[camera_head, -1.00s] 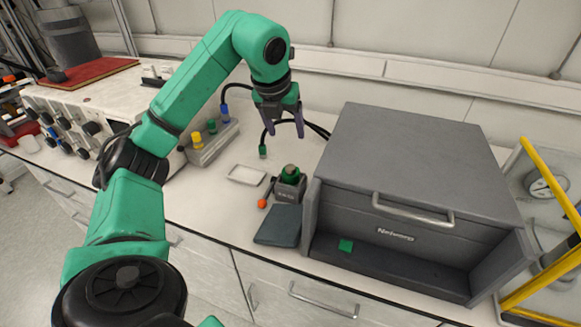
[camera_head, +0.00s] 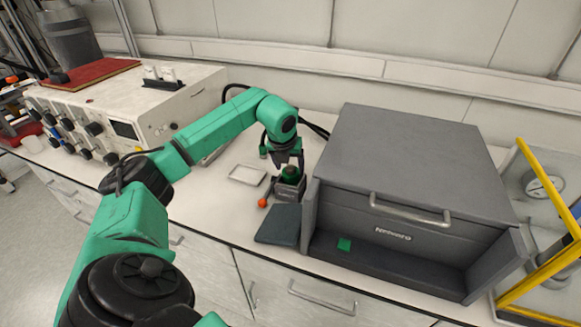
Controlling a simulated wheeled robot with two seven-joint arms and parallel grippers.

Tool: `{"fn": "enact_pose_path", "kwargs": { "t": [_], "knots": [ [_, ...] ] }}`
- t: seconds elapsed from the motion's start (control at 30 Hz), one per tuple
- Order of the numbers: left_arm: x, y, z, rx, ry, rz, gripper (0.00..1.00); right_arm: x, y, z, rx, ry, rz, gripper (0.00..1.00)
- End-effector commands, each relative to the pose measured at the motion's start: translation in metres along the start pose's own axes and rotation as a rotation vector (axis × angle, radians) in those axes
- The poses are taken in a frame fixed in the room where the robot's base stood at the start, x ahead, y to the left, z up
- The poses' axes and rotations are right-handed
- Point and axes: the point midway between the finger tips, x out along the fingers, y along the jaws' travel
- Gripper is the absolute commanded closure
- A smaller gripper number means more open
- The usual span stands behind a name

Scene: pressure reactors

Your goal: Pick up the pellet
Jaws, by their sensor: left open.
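My left gripper (camera_head: 289,164) points down just above a small dark device (camera_head: 289,190) on the bench, its fingers apart. A green round piece (camera_head: 289,173) sits on top of this device, between or just below the fingertips; I cannot tell whether they touch it. This piece may be the pellet, but it is too small to be sure. An orange ball (camera_head: 262,203) is at the device's left side. My right gripper is not in view.
A white tray (camera_head: 247,175) lies left of the device and a dark flat pad (camera_head: 278,224) in front. A white instrument (camera_head: 150,110) stands at the left.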

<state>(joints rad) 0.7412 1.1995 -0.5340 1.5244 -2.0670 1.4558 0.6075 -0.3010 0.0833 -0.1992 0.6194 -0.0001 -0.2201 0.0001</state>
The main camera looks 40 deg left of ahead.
Motion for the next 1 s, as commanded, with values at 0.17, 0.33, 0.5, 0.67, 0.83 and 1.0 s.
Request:
{"fn": "enact_pose_path", "kwargs": {
  "t": [0.17,0.33,0.5,0.67,0.83,1.0],
  "knots": [
    [0.000,0.000,0.000,0.001,0.000,-0.001,0.67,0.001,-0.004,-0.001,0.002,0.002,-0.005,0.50],
    [0.000,0.000,0.000,0.001,0.000,-0.001,1.00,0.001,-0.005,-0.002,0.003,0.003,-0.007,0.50],
    [-0.001,0.000,0.000,0.001,0.000,-0.001,1.00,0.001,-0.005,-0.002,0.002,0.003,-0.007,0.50],
    [-0.008,-0.001,0.004,0.000,-0.003,-0.003,1.00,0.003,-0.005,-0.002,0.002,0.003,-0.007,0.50],
    [-0.040,-0.003,0.018,-0.001,-0.007,-0.006,1.00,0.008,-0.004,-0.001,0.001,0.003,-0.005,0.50],
    [-0.105,-0.005,0.044,-0.001,-0.008,-0.009,1.00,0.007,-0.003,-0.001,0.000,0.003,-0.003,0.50]
  ]
}}
